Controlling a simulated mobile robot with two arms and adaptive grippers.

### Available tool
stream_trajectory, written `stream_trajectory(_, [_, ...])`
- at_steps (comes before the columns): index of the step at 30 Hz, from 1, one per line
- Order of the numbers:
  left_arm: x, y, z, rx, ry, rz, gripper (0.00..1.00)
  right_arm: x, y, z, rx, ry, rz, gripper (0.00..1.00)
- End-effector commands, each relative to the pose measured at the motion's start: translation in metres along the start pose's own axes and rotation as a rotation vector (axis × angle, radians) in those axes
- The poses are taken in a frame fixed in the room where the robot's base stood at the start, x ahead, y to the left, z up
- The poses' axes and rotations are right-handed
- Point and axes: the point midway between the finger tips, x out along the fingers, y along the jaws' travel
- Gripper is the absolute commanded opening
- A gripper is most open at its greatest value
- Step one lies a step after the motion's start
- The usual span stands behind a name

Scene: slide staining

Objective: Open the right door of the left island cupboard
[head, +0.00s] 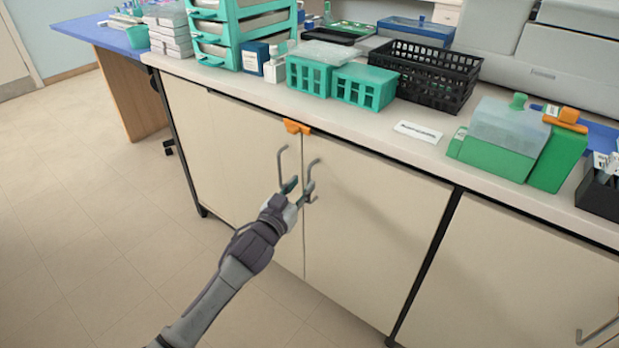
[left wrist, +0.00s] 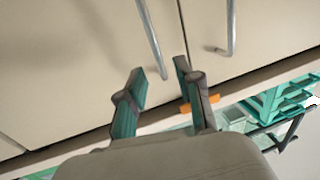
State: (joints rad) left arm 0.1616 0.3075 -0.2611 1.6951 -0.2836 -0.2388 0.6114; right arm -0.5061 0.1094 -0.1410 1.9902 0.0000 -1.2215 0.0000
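The left island cupboard has a beige left door (head: 225,150) and right door (head: 375,225); both look shut. The right door's grey bar handle (head: 312,163) stands just right of the seam, and the left door's handle (head: 280,163) just left of it. My left gripper (head: 299,187) is at the lower part of the right door's handle, fingers apart. In the left wrist view, which is upside down, that handle (left wrist: 150,38) runs down to the space between the two fingertips (left wrist: 160,77). I cannot tell whether the fingers touch it. My right gripper is out of view.
An orange clip (head: 297,127) sits at the top of the seam. The countertop (head: 385,137) above holds teal racks (head: 365,86), a black basket (head: 425,75) and green boxes (head: 500,140). Open tiled floor (head: 90,220) lies to the left.

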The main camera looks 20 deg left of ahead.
Motion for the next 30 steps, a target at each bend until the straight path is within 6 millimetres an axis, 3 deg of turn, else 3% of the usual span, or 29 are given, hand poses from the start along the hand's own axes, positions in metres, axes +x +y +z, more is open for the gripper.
stream_trajectory(3, [0.024, 0.0, 0.001, 0.001, 0.002, 0.0, 0.35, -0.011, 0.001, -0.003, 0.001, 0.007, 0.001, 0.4])
stream_trajectory(9, [0.046, 0.0, 0.001, 0.0, -0.001, 0.0, 0.35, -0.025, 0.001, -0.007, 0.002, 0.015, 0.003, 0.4])
stream_trajectory(20, [0.052, 0.0, 0.001, 0.0, -0.001, 0.0, 0.35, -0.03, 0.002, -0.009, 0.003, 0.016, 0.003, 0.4])
stream_trajectory(21, [0.052, 0.0, 0.001, 0.0, -0.001, 0.0, 0.33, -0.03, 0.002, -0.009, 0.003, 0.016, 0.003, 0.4])
stream_trajectory(27, [0.052, 0.0, 0.001, 0.0, -0.001, 0.0, 0.0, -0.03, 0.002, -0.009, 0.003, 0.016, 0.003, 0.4])
stream_trajectory(30, [0.052, 0.0, 0.001, 0.0, -0.001, 0.0, 0.0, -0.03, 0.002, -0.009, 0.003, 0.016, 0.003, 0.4])
